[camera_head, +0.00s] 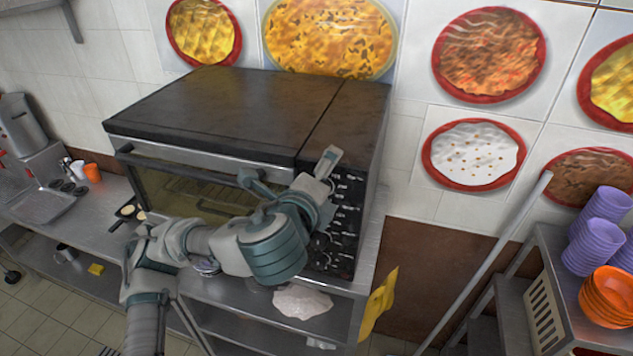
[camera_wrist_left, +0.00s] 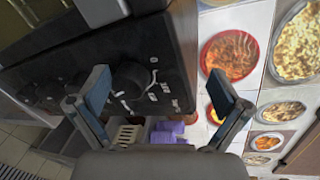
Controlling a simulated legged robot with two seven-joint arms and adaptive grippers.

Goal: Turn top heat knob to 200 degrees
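The oven (camera_head: 210,110) has a dark top and a black control panel (camera_head: 345,215) on its right front, with several dark knobs and white markings. Lower knobs (camera_head: 320,240) show in the head view; the upper panel is partly hidden behind my left gripper (camera_head: 325,185). In the left wrist view a large black knob (camera_wrist_left: 132,78) lies ahead of my left gripper (camera_wrist_left: 157,78), nearer its left finger. The fingers are spread apart with nothing between them. Contact with the knob is not visible, and its setting is too small to read. My right gripper is not in view.
A steel counter (camera_head: 95,225) supports the oven. A yellow cloth (camera_head: 380,300) hangs at its right end. A rack with purple bowls (camera_head: 600,230) and orange bowls (camera_head: 607,295) stands at the right. A pale pole (camera_head: 500,250) leans between them. Food pictures cover the wall.

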